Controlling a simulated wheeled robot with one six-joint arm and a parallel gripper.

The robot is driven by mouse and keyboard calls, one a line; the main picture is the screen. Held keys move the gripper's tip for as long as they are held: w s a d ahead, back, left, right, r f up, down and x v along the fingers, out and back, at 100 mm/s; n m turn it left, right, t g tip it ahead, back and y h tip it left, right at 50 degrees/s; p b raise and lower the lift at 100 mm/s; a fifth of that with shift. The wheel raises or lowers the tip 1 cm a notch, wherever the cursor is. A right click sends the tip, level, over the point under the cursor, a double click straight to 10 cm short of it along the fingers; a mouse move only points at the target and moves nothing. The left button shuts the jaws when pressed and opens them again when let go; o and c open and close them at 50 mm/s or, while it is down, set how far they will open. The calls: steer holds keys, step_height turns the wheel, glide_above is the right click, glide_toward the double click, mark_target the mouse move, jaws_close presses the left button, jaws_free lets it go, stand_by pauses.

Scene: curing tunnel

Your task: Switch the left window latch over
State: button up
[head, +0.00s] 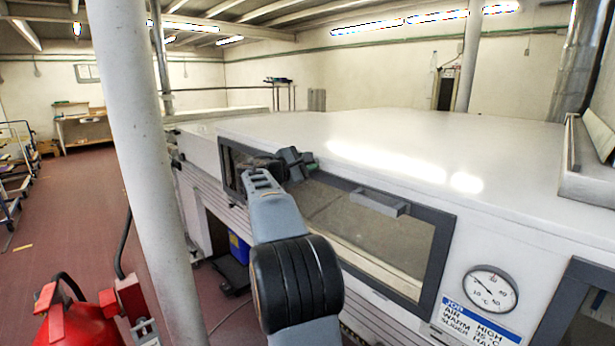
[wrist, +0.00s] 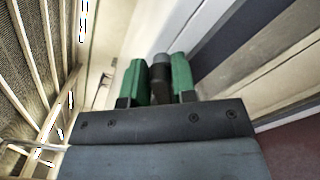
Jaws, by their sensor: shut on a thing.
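The window (head: 365,235) is a long glazed panel with a dark frame in the side of the white tunnel housing. My gripper (head: 297,163) is at its upper edge, towards the left. In the wrist view, the two green fingers of my gripper (wrist: 160,85) are closed on a dark grey, round-ended piece, the left window latch (wrist: 160,70). The fingers touch it from both sides. In the head view my gripper and arm hide the latch, so its turn cannot be told.
A grey bar handle (head: 381,203) sticks out from the window's top edge, right of my gripper. A dial gauge (head: 490,289) and a blue-and-white sign (head: 478,322) are at right. A white post (head: 147,150) stands at left, with a red object (head: 85,320) near its foot.

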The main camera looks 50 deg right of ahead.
steer(key=m+b, duration=0.2)
steer(key=f+m+b, duration=0.1)
steer(key=m+b, duration=0.1)
steer(key=shift+s, duration=0.15)
steer(key=shift+m+b, duration=1.5)
steer(key=shift+m, duration=0.3)
steer(key=o, duration=0.8)
steer(key=shift+r, duration=0.1)
steer(key=shift+c, duration=0.2)
steer(key=a+b, duration=0.1)
steer(key=a, duration=1.3)
steer(key=shift+w+b, duration=0.3)
steer(key=shift+w, duration=0.15)
steer(key=shift+d, duration=0.1)
